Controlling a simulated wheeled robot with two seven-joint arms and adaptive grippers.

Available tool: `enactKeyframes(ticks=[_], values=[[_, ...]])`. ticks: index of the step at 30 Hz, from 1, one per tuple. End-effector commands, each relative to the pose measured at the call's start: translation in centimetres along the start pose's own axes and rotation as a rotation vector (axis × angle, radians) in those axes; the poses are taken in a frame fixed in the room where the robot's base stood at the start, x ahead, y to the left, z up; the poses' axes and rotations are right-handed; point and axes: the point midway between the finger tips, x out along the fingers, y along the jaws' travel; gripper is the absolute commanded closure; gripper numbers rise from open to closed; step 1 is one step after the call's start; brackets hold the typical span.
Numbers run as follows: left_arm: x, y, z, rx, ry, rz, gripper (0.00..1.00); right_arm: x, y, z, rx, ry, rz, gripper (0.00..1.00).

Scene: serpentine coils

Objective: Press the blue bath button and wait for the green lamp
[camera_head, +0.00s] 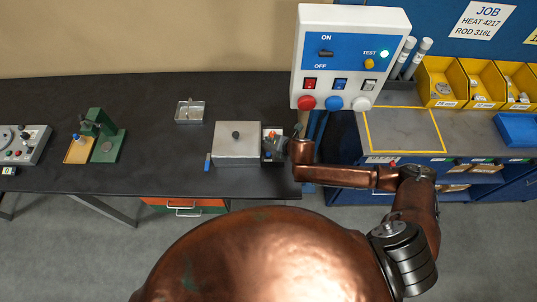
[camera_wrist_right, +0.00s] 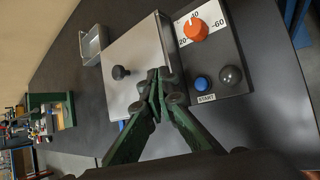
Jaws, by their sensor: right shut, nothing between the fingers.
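The bath (camera_head: 232,150) is a grey metal box with a black-knobbed lid; it also shows in the right wrist view (camera_wrist_right: 140,50). Its dark side panel (camera_wrist_right: 228,55) carries an orange dial (camera_wrist_right: 196,30), a blue button (camera_wrist_right: 202,83) above a START label, and a round lamp (camera_wrist_right: 230,75) that looks dark grey, unlit. My right gripper (camera_wrist_right: 158,76) is shut and empty. In the right wrist view its tips appear by the lid edge, left of the blue button; I cannot tell their height. In the head view the right gripper (camera_head: 282,146) covers part of the panel. My left gripper is out of view.
A small metal tray (camera_head: 189,111) and a green press (camera_head: 105,135) are on the black table (camera_head: 160,170). Yellow bins (camera_head: 441,85) stand at right.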

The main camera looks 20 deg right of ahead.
Motion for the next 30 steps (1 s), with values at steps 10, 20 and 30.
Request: enactKeyframes(ticks=[10, 20, 30], values=[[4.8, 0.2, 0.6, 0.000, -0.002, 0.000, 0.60, 3.0, -2.2, -2.2, 0.001, 0.001, 0.000, 1.00], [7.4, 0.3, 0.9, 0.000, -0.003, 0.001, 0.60, 5.3, -3.9, -3.9, 0.001, 0.001, -0.001, 1.00], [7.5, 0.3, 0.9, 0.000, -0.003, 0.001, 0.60, 5.6, -4.1, -4.1, 0.001, 0.001, 0.001, 1.00]])
